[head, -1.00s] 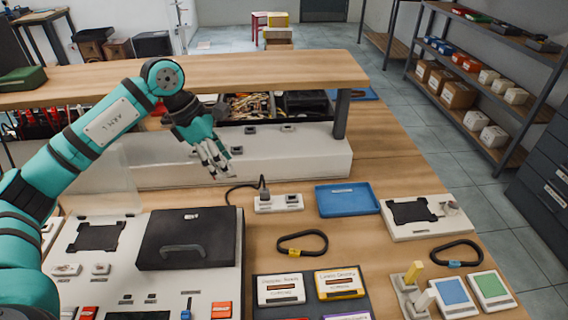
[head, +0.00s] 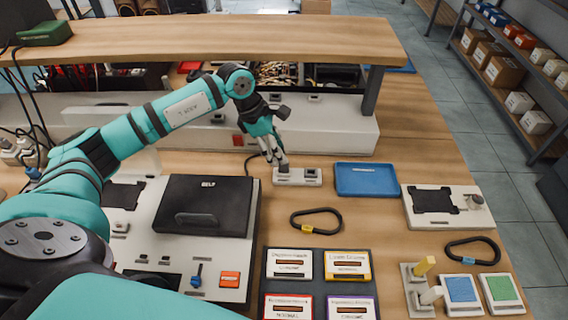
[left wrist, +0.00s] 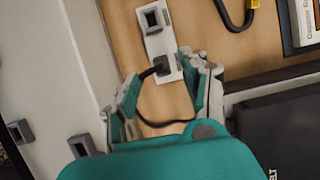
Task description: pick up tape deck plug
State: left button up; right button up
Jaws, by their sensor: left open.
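The black plug (head: 284,169) stands in the left part of a white socket strip (head: 311,177) on the wooden bench. In the left wrist view the plug (left wrist: 161,66) sits in the strip (left wrist: 165,44), and its black cord (left wrist: 147,121) curves away below it. The tape deck (head: 208,199), with a black lid, lies left of the strip. My left gripper (head: 277,163) is open just above the plug; in the left wrist view its fingers (left wrist: 162,70) are spread on either side of the plug. I cannot tell whether they touch it. My right gripper is not in view.
A blue tray (head: 367,180) lies right of the strip. A black belt loop (head: 316,212) and several labelled cassettes (head: 347,264) lie in front. A raised wooden shelf (head: 210,38) and a long white housing (head: 345,133) stand behind the strip.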

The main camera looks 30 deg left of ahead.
aim_at(284, 168)
pick_arm(q)
jog(key=shift+d+f+p, duration=0.2)
jog(key=shift+f+p, duration=0.1)
jog(key=shift+f, duration=0.25)
jog(key=p+x, duration=0.1)
jog(key=x, duration=0.2)
jog(key=shift+f, duration=0.35)
jog(key=shift+w+d+f, duration=0.1)
jog(key=shift+f, duration=0.25)
jog(key=shift+c, duration=0.2)
grip_shut()
